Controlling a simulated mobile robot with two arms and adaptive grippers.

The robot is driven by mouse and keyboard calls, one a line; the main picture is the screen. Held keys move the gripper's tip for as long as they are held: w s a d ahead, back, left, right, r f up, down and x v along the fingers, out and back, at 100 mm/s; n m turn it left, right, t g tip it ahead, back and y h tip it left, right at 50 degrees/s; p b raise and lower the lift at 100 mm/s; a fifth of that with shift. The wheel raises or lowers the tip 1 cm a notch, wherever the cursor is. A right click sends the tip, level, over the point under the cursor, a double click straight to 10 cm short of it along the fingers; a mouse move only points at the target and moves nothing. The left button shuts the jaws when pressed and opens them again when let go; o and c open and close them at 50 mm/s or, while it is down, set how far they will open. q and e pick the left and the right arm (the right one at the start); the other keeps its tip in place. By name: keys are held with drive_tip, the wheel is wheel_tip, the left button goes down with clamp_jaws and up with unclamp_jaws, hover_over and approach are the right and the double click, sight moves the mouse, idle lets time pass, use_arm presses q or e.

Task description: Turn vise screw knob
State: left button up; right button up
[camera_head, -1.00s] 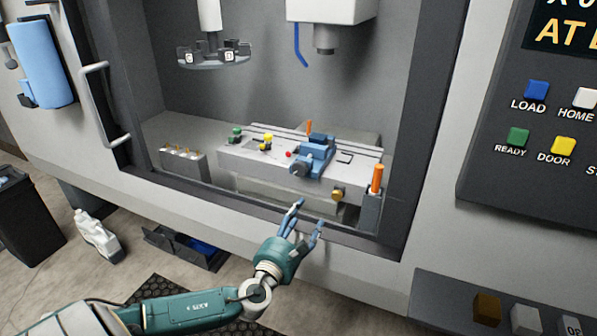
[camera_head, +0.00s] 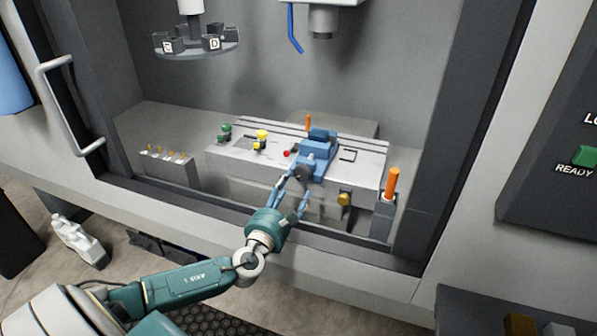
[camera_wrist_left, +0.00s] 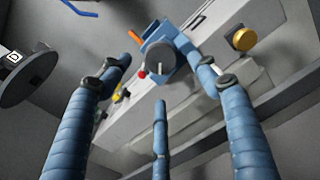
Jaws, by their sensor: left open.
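The blue vise (camera_head: 318,150) stands on the grey machine table (camera_head: 225,155) inside the open enclosure. Its dark round screw knob (camera_head: 304,168) faces the front and shows as a grey disc with a light index mark in the left wrist view (camera_wrist_left: 167,59). My left gripper (camera_head: 292,184) reaches in over the sill from the left. Its blue fingers are spread, open and empty, just in front of and slightly below the knob. In the wrist view the knob lies beyond the fingertips, between the outer fingers, apart from them. My right gripper is not in view.
An orange-handled tool (camera_head: 390,188) stands right of the table. A brass knob (camera_head: 344,198) sits on the table's front. Green (camera_head: 224,132) and yellow (camera_head: 262,138) pieces and a red ball (camera_head: 286,153) are left of the vise. A tool carousel (camera_head: 197,48) hangs above left.

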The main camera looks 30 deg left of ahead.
sight(300, 175)
use_arm(q)
drive_tip(key=x, duration=0.5)
drive_tip(key=shift+w+d+r, duration=0.15)
drive_tip(key=x, duration=0.2)
drive_tip(key=shift+w+a+f, duration=0.25)
drive_tip(key=shift+w, duration=0.05)
drive_tip(key=shift+d+r, duration=0.1)
drive_tip(key=shift+c, duration=0.2)
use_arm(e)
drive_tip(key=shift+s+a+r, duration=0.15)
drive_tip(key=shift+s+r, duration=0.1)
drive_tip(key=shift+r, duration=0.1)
use_arm(q)
drive_tip(key=c, duration=1.1)
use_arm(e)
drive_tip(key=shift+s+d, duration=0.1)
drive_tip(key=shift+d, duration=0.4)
